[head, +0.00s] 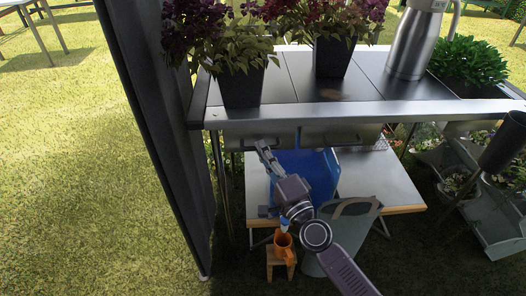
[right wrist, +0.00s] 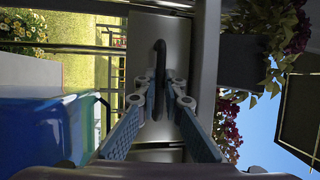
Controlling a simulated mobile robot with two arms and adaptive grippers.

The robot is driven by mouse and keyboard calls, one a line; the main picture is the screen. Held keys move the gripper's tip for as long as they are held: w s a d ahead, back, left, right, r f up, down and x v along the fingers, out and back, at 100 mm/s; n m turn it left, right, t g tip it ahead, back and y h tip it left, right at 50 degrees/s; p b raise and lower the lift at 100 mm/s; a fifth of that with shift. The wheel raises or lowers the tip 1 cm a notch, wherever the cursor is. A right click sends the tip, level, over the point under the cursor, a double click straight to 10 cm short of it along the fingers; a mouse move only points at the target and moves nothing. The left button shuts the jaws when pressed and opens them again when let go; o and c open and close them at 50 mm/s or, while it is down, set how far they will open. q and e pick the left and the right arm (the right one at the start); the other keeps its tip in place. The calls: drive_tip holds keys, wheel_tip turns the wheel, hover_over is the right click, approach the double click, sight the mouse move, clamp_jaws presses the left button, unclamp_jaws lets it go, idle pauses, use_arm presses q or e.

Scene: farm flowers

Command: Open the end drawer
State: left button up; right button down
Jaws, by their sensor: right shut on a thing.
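The end drawer (head: 243,130) is a grey front under the left end of the dark-topped table (head: 313,87). Its front looks about level with the table's edge, with no clear gap. Its dark bar handle (right wrist: 160,62) runs between my fingers in the right wrist view, against the grey drawer front (right wrist: 142,38). My right gripper (head: 263,148) reaches up from below to this handle and is shut on it. The right gripper (right wrist: 163,93) also shows in the wrist view, its fingertips around the handle. My left gripper is in neither view.
A second drawer (head: 340,133) sits to the right. Potted flowers (head: 241,88) and a steel jug (head: 414,42) stand on top. Below are a blue container (head: 318,172), a lower table (head: 385,180), a grey bucket (head: 350,232) and an orange watering can (head: 284,246). A dark panel (head: 160,120) stands left.

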drive_tip(key=shift+s, duration=0.1)
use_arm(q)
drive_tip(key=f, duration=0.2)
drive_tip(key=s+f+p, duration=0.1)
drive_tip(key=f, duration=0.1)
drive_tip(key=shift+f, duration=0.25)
use_arm(e)
drive_tip(key=s+d, duration=0.1)
drive_tip(key=s, duration=2.5)
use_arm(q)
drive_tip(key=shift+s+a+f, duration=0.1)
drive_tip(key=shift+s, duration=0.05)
use_arm(e)
drive_tip(key=c, duration=2)
unclamp_jaws()
drive_tip(key=shift+c, duration=0.2)
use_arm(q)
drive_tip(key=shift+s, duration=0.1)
